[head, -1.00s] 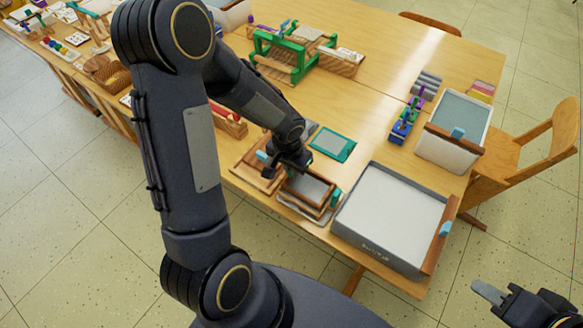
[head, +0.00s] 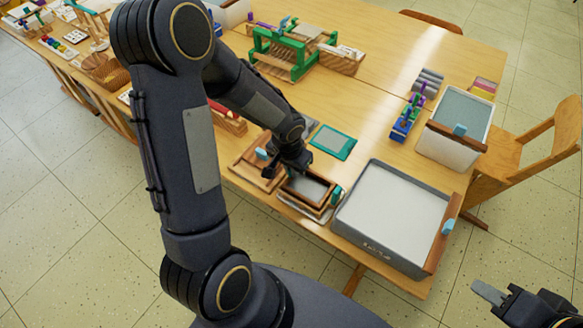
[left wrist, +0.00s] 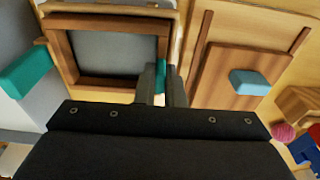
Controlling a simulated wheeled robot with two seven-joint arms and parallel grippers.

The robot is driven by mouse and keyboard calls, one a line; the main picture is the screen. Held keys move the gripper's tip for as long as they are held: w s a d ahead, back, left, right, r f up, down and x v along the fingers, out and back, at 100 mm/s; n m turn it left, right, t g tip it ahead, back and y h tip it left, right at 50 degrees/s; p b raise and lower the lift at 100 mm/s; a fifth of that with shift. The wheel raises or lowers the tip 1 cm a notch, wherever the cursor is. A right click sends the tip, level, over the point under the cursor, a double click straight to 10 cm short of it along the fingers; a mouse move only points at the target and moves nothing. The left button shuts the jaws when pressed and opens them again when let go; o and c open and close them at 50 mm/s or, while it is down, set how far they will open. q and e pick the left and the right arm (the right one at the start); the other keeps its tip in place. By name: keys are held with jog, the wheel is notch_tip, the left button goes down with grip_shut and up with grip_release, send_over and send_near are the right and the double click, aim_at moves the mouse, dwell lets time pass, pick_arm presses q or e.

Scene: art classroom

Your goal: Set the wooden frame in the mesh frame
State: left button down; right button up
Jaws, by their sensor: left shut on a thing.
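The wooden frame (head: 322,208) is a brown rectangle near the table's front edge, with teal tabs at its ends. It also shows in the left wrist view (left wrist: 62,52), with a grey surface (left wrist: 112,52) inside its opening. The grey surface looks like the mesh frame's mesh, but I cannot tell whether the two frames touch. My right gripper (head: 488,292) is at the lower right, away from the table; its jaw opening is unclear.
A wooden board with a light blue block (head: 262,154) lies left of the frame. A large grey tub (head: 390,212) stands close on the right. A teal-edged panel (head: 333,142) lies behind.

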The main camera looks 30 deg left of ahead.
dwell(0.3)
pick_arm(q)
jog(key=c, duration=1.5)
grip_release()
jog(key=shift+o, duration=0.2)
jog(key=shift+s+r+p, duration=0.15)
jog(key=shift+s+r, duration=0.1)
jog(key=shift+r, duration=1.7)
jog(key=shift+s+r+p, duration=0.15)
jog(key=shift+s+r, duration=0.05)
jog(key=shift+r, duration=1.75)
jog(key=shift+r, duration=0.1)
jog(key=s+d+r+n+t+h, duration=0.1)
jog(key=s+d+r+t, duration=0.1)
jog(key=s+r, duration=0.4)
jog(key=s+d+r+n+t+h, duration=0.1)
jog(key=s+d+r+t+h, duration=0.1)
jog(key=s+r, duration=0.4)
jog(key=s, duration=0.4)
jog(key=shift+r+h, duration=0.15)
jog(key=shift+h, duration=0.15)
